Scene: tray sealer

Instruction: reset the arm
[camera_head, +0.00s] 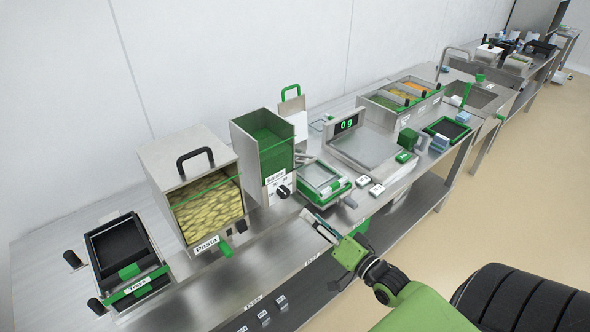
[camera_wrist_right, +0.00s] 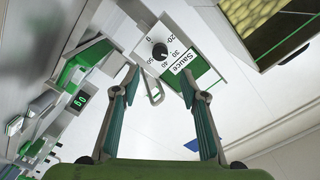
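My right arm comes in from the lower right of the head view, with its green gripper (camera_head: 328,230) over the front of the counter. In the wrist view the right gripper (camera_wrist_right: 160,92) has its two fingers spread apart with nothing between them. Beyond the fingers, the sauce dispenser (camera_wrist_right: 170,58) shows with its black dial and label. The same sauce dispenser (camera_head: 262,145) stands behind the gripper in the head view. My left gripper does not show in either view.
The pasta dispenser (camera_head: 203,195) and the trays holder (camera_head: 128,262) stand on the left of the counter. A sealing tray unit (camera_head: 322,182) and a scale (camera_head: 362,150) reading 0 g stand near the gripper. Open floor (camera_head: 510,205) lies to the right.

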